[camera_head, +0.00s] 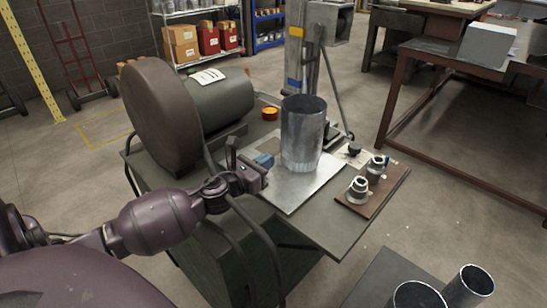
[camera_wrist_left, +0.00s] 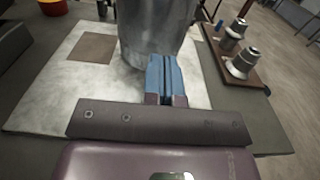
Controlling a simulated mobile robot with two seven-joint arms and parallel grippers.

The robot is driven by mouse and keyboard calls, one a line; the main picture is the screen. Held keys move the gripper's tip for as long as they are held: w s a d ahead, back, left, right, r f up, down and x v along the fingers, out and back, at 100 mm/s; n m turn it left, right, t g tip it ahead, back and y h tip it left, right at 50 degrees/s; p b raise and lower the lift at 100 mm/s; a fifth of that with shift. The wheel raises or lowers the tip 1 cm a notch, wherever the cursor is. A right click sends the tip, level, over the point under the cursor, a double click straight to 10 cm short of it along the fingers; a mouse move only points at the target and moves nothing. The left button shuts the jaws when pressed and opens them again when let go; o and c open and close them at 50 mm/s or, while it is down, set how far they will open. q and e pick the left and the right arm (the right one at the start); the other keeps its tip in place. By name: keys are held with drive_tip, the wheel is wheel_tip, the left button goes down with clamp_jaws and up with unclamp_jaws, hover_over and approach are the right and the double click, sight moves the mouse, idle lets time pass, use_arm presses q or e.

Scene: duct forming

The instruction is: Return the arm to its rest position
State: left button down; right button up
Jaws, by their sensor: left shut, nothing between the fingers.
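My left gripper (camera_head: 264,161) comes in from the left, above the near left edge of the machine's metal plate (camera_head: 293,193). Its blue fingers are shut with nothing between them, and they also show in the left wrist view (camera_wrist_left: 165,78). A grey metal duct cylinder (camera_head: 302,135) stands upright on the plate, just beyond the fingertips. It also stands ahead of the fingers in the left wrist view (camera_wrist_left: 155,30). Whether the fingertips touch the cylinder is hard to tell, but a small gap seems to show in the head view. My right gripper is out of view.
A brown board (camera_head: 385,190) with metal fittings lies right of the plate. An orange-red round object (camera_head: 270,114) sits behind. A large dark drum disc (camera_head: 160,112) stands left of the plate, close to my arm. More metal cylinders (camera_head: 470,286) stand at the lower right. A workbench (camera_head: 470,75) stands at right.

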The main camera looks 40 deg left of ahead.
use_arm(q)
drive_tip(key=s, duration=0.6)
drive_tip(key=shift+s+a, duration=0.25)
drive_tip(key=shift+s, duration=0.05)
